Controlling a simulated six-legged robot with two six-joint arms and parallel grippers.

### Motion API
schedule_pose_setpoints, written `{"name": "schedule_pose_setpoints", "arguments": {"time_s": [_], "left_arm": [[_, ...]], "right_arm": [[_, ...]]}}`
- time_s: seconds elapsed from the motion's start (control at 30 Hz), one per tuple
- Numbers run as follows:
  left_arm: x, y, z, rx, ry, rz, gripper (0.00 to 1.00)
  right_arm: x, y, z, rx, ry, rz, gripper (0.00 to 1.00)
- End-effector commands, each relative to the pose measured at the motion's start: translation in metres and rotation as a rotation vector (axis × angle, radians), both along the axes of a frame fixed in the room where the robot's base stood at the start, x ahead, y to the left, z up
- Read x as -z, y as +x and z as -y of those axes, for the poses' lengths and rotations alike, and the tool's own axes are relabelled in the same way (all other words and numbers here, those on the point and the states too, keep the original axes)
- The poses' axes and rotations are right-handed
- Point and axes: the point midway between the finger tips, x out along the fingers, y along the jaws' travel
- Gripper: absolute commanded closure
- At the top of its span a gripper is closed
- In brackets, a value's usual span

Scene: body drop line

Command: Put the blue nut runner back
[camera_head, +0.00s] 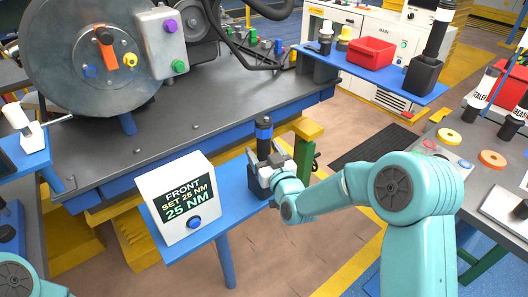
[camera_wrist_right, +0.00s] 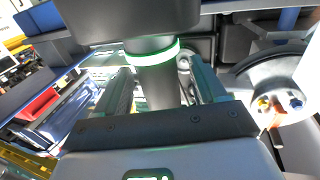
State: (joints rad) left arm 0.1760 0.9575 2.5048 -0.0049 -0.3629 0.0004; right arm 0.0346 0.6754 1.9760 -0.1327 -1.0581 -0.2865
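The blue nut runner (camera_head: 264,130) is a dark upright tool with a blue band. It stands with its lower end in a black holder (camera_head: 256,184) on the small blue shelf (camera_head: 233,196). My right gripper (camera_head: 270,168) is level with the tool's lower part, at the holder. In the right wrist view a dark cylinder (camera_wrist_right: 158,88) with a glowing green ring stands between my right fingers (camera_wrist_right: 160,75). The fingers look apart, with a gap on the cylinder's right side. My left gripper is out of view.
A display box (camera_head: 183,200) reading "FRONT SET 25 NM 25 NM" stands left of the holder. The grey bench (camera_head: 190,125) with the large metal drum (camera_head: 85,55) is behind. A red bin (camera_head: 371,52) and another holder (camera_head: 423,76) sit on the far blue shelf.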

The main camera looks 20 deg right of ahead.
Motion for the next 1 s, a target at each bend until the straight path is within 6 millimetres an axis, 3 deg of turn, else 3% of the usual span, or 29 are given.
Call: {"name": "schedule_pose_setpoints", "arguments": {"time_s": [0.17,0.5,0.7,0.93,1.0], "left_arm": [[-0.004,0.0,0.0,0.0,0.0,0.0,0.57],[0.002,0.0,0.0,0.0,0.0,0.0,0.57],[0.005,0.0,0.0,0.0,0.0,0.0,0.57],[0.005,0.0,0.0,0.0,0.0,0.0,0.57],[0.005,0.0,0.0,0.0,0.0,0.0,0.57]], "right_arm": [[-0.002,-0.003,0.0,0.0,0.0,-0.001,0.3],[-0.001,-0.077,0.007,0.0,0.0,-0.002,0.3],[-0.001,-0.11,0.01,0.0,0.0,0.0,0.3],[0.0,-0.12,0.01,0.0,0.001,-0.004,0.3],[0.014,-0.121,0.008,-0.008,0.01,-0.051,0.3]]}}
